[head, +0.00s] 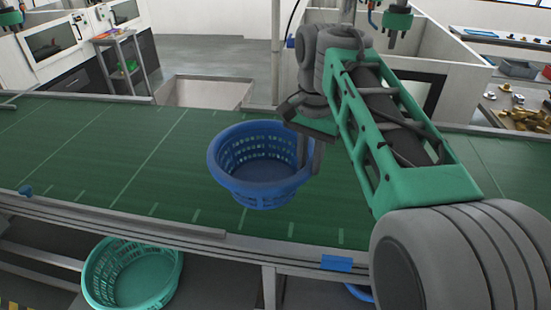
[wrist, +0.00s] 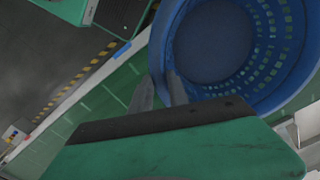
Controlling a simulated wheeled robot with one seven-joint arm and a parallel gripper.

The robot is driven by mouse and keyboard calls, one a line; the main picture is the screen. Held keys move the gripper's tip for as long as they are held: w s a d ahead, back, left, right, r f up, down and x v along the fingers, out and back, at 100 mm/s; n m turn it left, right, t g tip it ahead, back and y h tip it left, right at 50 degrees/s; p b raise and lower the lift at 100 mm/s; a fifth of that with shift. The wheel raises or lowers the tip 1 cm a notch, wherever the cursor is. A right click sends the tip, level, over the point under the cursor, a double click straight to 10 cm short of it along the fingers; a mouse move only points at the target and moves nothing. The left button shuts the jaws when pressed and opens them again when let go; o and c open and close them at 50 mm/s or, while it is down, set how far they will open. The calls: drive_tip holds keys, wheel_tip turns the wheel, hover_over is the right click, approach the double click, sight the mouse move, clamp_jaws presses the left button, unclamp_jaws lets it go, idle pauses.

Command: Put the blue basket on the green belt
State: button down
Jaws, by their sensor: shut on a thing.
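The blue basket (head: 262,185) is round with slotted walls and looks empty. In the head view it appears upright over the green belt (head: 100,165); I cannot tell whether its base touches the belt. My gripper (head: 311,155) is shut on the right side of the basket's rim. In the wrist view the two fingertips (wrist: 160,92) pinch the wall of the blue basket (wrist: 275,95), with its inside open to the camera. The green belt (wrist: 85,125) shows below in the wrist view. The gripper body hides part of the basket there.
A teal basket (head: 105,275) stands on a lower level in front of the belt. A metal rail (head: 120,222) runs along the belt's near edge. A pale open bin (head: 205,92) stands behind the belt. The belt's left part is clear.

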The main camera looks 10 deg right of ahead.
sight(311, 148)
drive_tip(key=w+f, duration=0.1)
drive_tip(key=w+d+f, duration=0.1)
drive_tip(key=w, duration=0.1)
drive_tip(key=w+d, duration=0.1)
drive_tip(key=w, duration=0.1)
drive_tip(key=shift+w+d+f, duration=0.1)
drive_tip(key=shift+w+f, duration=0.15)
drive_tip(key=shift+f, duration=0.15)
drive_tip(key=w+d+f+p, duration=0.1)
drive_tip(key=w+d+f, duration=0.1)
drive_tip(key=w+f, duration=0.3)
drive_tip(key=shift+f, duration=2.3)
drive_tip(key=c, duration=1.3)
unclamp_jaws()
drive_tip(key=shift+w+d, duration=0.1)
drive_tip(key=shift+o, duration=0.2)
drive_tip(key=shift+r, duration=0.15)
